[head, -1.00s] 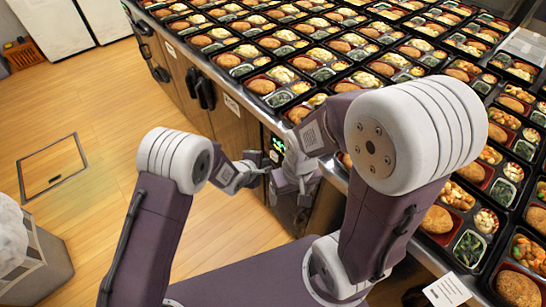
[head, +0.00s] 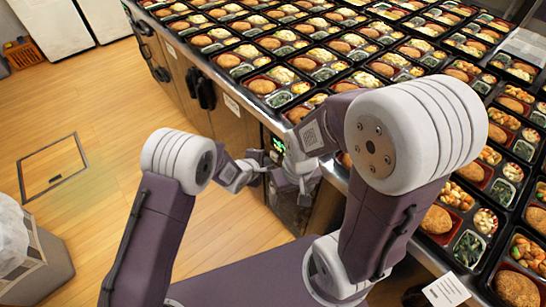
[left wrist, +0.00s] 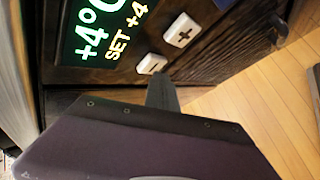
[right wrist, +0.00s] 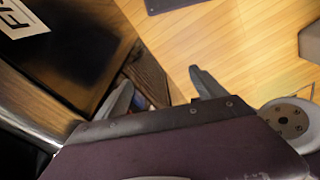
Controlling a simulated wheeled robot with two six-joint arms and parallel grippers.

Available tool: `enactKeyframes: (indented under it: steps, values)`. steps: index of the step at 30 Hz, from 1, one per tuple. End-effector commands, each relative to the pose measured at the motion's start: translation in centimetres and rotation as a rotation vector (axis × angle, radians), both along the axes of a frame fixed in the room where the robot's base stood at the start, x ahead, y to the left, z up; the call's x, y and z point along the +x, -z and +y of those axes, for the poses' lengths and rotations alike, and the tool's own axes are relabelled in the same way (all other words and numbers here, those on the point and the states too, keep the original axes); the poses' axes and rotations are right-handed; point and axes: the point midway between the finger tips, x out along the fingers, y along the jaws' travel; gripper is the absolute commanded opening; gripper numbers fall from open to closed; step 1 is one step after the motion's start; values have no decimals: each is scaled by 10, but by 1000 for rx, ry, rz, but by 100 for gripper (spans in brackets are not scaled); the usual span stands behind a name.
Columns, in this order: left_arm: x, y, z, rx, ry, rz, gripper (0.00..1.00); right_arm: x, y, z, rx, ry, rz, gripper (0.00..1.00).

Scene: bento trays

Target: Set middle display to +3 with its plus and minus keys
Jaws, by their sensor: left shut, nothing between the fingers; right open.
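The display (left wrist: 100,30) fills the upper left of the left wrist view and reads +4°C with SET +4 in lit characters. It is a small green glow in the head view (head: 276,146). The white plus key (left wrist: 182,31) and the white minus key (left wrist: 152,64) sit beside it on the dark panel. My left gripper (left wrist: 162,86) is shut and empty, its fingertips right by the minus key; whether they touch it I cannot tell. My right gripper (right wrist: 163,88) is open and empty, in front of the cabinet fronts.
The counter above carries many bento trays (head: 290,75). Dark cabinet fronts with handles (head: 200,88) run below its edge. A black panel with a white label (right wrist: 22,18) shows in the right wrist view.

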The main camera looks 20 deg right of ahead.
Motion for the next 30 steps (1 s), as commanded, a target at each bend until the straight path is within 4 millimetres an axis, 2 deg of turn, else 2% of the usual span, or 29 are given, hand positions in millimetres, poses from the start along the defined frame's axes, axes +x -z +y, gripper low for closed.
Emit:
enactKeyframes:
  steps: [30]
  values:
    - [3,0,-9,-1,0,-1,0,0,0,0,0,0,0,81]
